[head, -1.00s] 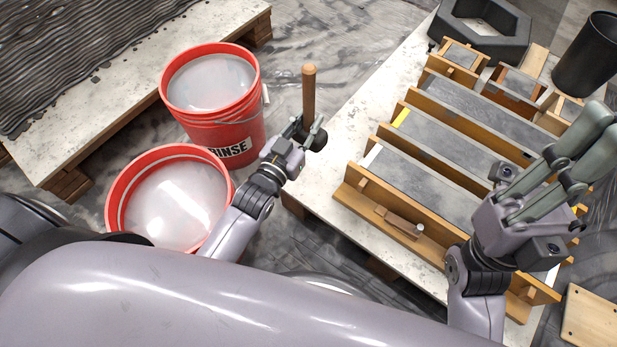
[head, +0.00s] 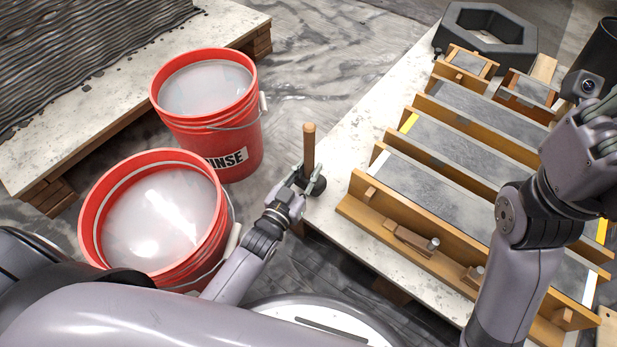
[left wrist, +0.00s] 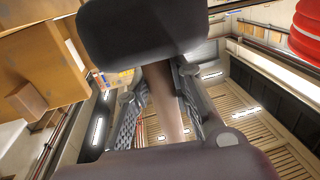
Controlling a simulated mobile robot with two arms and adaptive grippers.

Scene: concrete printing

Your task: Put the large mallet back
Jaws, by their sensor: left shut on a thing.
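The large mallet shows its wooden handle (head: 309,148) upright in the head view, rising above my left gripper (head: 307,181). My left gripper is shut on it, beside the left edge of the worktable. In the left wrist view the handle (left wrist: 166,105) runs between the fingers to a large dark block (left wrist: 155,28), which looks like the mallet head. In the head view the head is mostly hidden by the gripper. My right gripper (head: 597,140) is at the right edge, over the moulds and partly cut off; its opening does not show clearly.
The worktable (head: 345,215) carries several wooden moulds (head: 440,185) filled with grey concrete and a dark hexagonal ring (head: 487,30). A red RINSE bucket (head: 225,135) and a second red bucket (head: 95,225) stand left of my left gripper. Bare floor (head: 320,70) lies between bucket and table.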

